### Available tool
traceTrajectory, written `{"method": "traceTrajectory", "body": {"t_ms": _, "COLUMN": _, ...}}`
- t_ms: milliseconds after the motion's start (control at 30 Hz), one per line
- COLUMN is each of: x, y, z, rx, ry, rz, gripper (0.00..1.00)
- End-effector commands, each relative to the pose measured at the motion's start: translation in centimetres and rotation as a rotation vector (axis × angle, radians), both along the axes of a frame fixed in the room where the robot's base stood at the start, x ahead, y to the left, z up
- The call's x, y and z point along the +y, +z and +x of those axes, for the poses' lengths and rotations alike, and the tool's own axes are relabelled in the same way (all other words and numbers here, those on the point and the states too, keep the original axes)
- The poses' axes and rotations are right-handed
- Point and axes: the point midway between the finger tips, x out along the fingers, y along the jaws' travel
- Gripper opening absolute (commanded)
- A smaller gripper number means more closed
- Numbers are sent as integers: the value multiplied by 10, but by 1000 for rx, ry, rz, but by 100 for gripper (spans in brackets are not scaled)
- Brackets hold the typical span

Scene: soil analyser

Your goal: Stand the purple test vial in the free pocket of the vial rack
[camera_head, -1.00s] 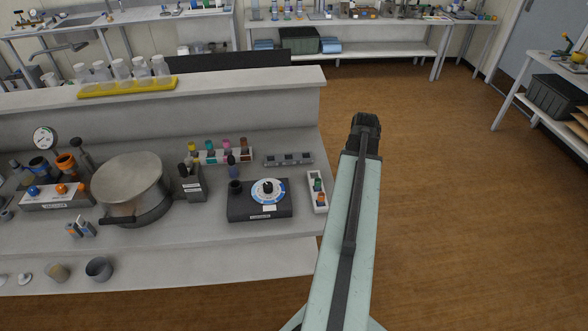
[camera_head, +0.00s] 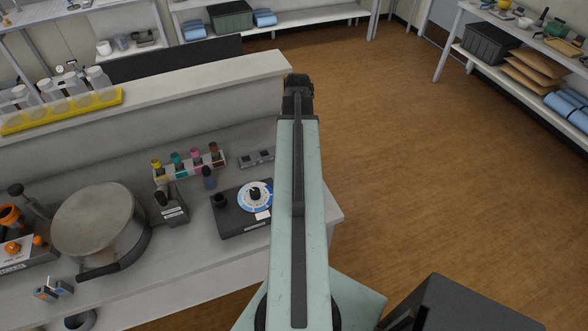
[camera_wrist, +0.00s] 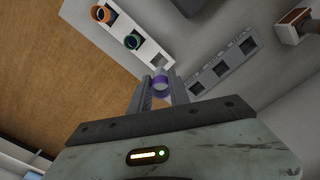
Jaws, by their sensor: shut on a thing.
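My gripper (camera_wrist: 160,78) is shut on the purple vial (camera_wrist: 161,87), whose round top shows between the fingers in the wrist view. A white rack (camera_wrist: 115,22) lies just beyond the fingers, to the upper left. In the head view my arm hides this rack and the vial.
A grey block with several square holes (camera_wrist: 223,72) lies right of the gripper. A black device with a blue-white dial (camera_head: 254,196) stands on the bench, near a rack of coloured vials (camera_head: 190,167) and a steel pot (camera_head: 101,219). Open floor lies right.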

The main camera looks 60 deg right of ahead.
Motion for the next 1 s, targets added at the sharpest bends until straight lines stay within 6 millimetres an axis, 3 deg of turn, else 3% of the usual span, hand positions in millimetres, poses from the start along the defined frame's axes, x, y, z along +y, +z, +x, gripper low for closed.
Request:
{"method": "traceTrajectory", "body": {"t_ms": 33, "x": 0, "y": 20, "z": 0, "rx": 0, "ry": 1, "rz": 0, "gripper": 0}}
{"method": "traceTrajectory", "body": {"t_ms": 133, "x": 0, "y": 17, "z": 1, "rx": 0, "ry": 2, "rz": 0, "gripper": 0}}
{"method": "traceTrajectory", "body": {"t_ms": 267, "x": 0, "y": 1, "z": 1, "rx": 0, "ry": 3, "rz": 0, "gripper": 0}}
{"method": "traceTrajectory", "body": {"t_ms": 500, "x": 1, "y": -49, "z": 1, "rx": 0, "ry": 3, "rz": 0, "gripper": 0}}
{"method": "traceTrajectory", "body": {"t_ms": 733, "x": 1, "y": -53, "z": 2, "rx": 0, "ry": 4, "rz": 0, "gripper": 0}}
{"method": "traceTrajectory", "body": {"t_ms": 900, "x": 1, "y": -83, "z": 2, "rx": 0, "ry": 4, "rz": 0, "gripper": 0}}
{"method": "traceTrajectory", "body": {"t_ms": 1000, "x": 1, "y": -90, "z": 2, "rx": 0, "ry": 4, "rz": 0, "gripper": 0}}
